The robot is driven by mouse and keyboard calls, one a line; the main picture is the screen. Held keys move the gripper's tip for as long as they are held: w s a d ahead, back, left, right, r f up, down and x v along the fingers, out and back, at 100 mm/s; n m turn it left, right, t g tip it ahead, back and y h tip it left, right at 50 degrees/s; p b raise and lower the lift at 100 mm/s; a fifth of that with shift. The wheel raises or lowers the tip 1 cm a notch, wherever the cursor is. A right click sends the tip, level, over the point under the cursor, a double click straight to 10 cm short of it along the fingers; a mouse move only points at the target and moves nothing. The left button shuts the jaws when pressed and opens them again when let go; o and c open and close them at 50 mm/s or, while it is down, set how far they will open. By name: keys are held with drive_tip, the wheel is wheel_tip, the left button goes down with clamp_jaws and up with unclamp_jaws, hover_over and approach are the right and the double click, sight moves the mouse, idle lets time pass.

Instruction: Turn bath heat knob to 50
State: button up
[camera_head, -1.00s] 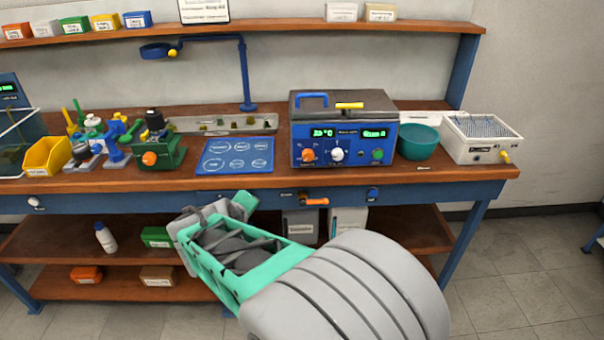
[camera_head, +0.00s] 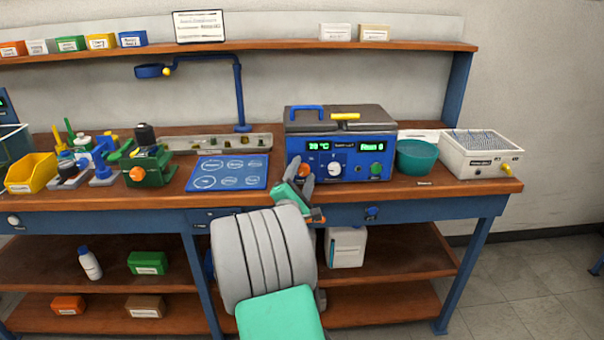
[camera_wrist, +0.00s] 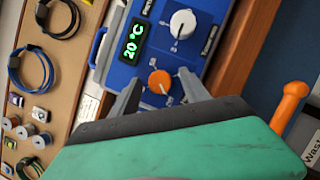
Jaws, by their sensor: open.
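The blue bath unit (camera_head: 355,170) with a grey lid stands on the bench. Its left green display (camera_head: 319,146) looks like 20 °C in the wrist view (camera_wrist: 133,42). The orange knob (camera_wrist: 160,82) sits below that display, and a white knob (camera_wrist: 183,23) is beside it. My gripper (camera_wrist: 157,86) is open, with one finger on each side of the orange knob. I cannot tell whether either finger touches it. In the head view my gripper (camera_head: 302,176) partly covers the orange knob (camera_head: 304,171).
A teal bowl (camera_head: 416,157) and a white box (camera_head: 482,153) stand to the right of the bath. A blue mat (camera_head: 229,172) lies to its left. An orange handle (camera_wrist: 290,104) sticks out below the bench edge, close to my gripper in the wrist view.

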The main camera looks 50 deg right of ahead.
clamp_jaws()
idle(0.6)
